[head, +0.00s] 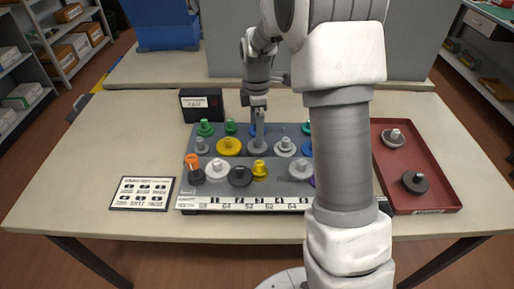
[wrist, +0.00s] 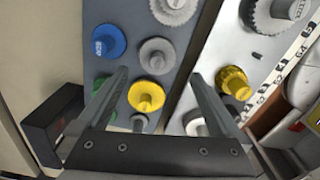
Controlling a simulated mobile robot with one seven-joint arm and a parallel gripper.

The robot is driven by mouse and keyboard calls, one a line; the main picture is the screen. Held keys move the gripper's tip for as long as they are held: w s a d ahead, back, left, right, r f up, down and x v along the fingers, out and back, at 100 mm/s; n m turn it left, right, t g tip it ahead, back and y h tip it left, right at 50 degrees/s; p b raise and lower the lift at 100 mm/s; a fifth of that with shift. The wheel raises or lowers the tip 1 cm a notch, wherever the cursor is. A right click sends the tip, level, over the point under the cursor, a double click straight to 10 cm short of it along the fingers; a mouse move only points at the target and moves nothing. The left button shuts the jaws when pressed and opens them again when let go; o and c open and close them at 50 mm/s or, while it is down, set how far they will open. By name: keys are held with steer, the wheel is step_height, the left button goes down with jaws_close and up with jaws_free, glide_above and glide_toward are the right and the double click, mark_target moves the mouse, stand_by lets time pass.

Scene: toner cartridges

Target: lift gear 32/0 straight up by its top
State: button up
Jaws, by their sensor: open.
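I cannot read which gear is marked 32/0. My gripper (head: 258,139) points down over the middle row of the gear board (head: 186,190), at a grey gear (head: 258,149). In the wrist view my gripper (wrist: 158,74) is open, with nothing between its fingers clearly held. The grey gear with its round top knob (wrist: 157,55) lies just beyond the fingertips. A yellow gear (wrist: 147,96) shows between the fingers; in the head view it is left of my gripper (head: 229,147). A blue gear (wrist: 107,42) is behind the grey one. I cannot tell contact.
Other gears crowd the board, including a light grey gear (head: 285,147) and a small yellow gear (head: 259,171). A red tray (head: 433,160) with two gears stands right. My arm hides the board's right part.

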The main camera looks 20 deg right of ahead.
steer(key=shift+w+d+f+b, duration=0.1)
steer(key=shift+f+b, duration=0.2)
steer(key=shift+f, duration=1.3)
steer(key=shift+w+d+f+b, duration=0.1)
steer(key=shift+f+b, duration=0.2)
steer(key=shift+f, duration=1.25)
steer(key=shift+c, duration=0.2)
steer(key=c, duration=1.2)
